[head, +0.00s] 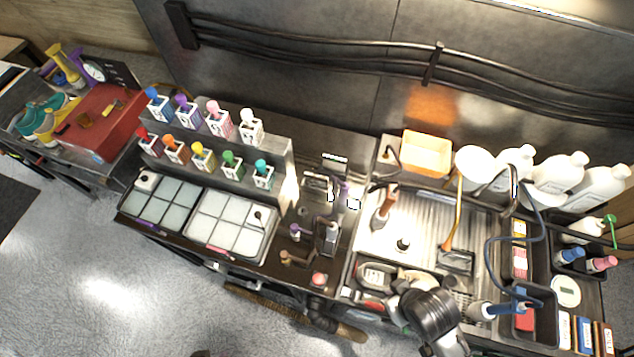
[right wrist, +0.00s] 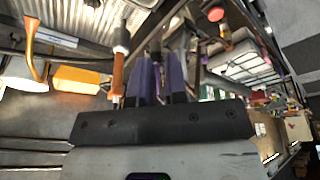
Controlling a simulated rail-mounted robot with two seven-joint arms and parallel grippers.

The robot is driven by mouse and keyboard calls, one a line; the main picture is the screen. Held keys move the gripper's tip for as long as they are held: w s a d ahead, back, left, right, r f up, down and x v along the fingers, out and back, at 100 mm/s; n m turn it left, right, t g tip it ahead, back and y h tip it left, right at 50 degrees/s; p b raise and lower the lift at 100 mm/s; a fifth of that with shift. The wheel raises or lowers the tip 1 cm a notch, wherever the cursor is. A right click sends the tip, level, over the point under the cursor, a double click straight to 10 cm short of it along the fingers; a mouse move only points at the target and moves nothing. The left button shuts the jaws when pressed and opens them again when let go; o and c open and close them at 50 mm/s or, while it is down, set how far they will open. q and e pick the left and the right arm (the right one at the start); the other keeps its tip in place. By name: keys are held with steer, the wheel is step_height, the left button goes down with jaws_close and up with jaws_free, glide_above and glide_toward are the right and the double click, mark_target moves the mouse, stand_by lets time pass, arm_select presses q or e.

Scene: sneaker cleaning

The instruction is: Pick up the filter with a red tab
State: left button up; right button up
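I cannot pick out the filter with a red tab for certain. A pale gridded panel (head: 226,213) on the left counter has a pinkish-red tab (head: 218,250) at its front edge. A similar panel (head: 165,200) beside it has a purple tab (head: 148,224). My right gripper (head: 343,199) appears small, right of these panels, near the back of the counter; its outline is hard to read. In the right wrist view its purple fingers (right wrist: 162,78) stand a little apart with no clear object held. My left gripper is not in view.
Bottles with coloured caps (head: 202,155) stand on the stepped shelf behind the panels. A brown-handled brush (head: 385,205) stands at the sink (head: 420,225); it also shows beside my fingers in the wrist view (right wrist: 118,75). White bottles (head: 560,172) stand at right.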

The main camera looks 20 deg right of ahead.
steer(key=o, duration=0.6)
steer(key=shift+d, duration=0.15)
steer(key=o, duration=1)
